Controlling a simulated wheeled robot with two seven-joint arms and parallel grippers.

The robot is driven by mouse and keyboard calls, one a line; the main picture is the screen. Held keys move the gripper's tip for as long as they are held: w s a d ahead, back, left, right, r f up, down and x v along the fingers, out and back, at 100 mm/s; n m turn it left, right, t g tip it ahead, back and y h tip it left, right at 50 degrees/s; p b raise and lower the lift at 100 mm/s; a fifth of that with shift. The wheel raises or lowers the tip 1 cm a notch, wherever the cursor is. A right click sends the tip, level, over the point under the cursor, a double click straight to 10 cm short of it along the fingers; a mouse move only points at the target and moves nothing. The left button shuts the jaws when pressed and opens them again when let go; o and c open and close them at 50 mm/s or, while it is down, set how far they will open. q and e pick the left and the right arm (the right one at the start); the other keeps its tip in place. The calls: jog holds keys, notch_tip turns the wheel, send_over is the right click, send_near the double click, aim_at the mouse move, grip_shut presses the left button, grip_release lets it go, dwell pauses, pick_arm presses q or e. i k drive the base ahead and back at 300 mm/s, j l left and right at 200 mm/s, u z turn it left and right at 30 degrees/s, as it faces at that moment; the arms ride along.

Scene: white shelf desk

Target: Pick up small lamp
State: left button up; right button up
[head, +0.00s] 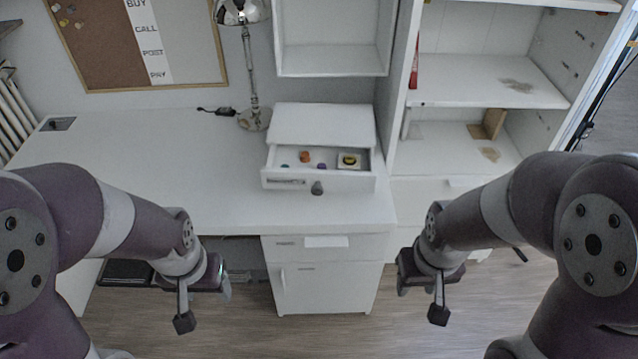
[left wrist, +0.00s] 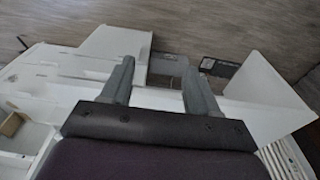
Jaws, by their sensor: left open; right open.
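A small metallic lamp (head: 251,75) stands upright at the back of the white desk in the head view, against the wall. Its shade is at the top edge and partly cut off; its round base rests on the desktop. My left gripper (head: 228,287) is low in front of the desk, well away from the lamp. In the left wrist view its two fingers (left wrist: 158,85) are apart with nothing between them. My right gripper (head: 400,284) is low at the right, in front of the desk and shelf, with nothing seen in it.
A small drawer unit (head: 322,125) with its drawer open stands right of the lamp and holds several small items. A white shelf cabinet (head: 485,80) stands at the right. A board (head: 110,45) hangs on the wall. The left part of the desktop (head: 140,150) is mostly clear.

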aim_at(342, 165)
jog(key=i+l+z, duration=0.25)
jog(key=i+l, duration=0.3)
jog(key=i+l+z, duration=0.2)
jog(key=i+l, duration=0.2)
jog(key=i, duration=0.25)
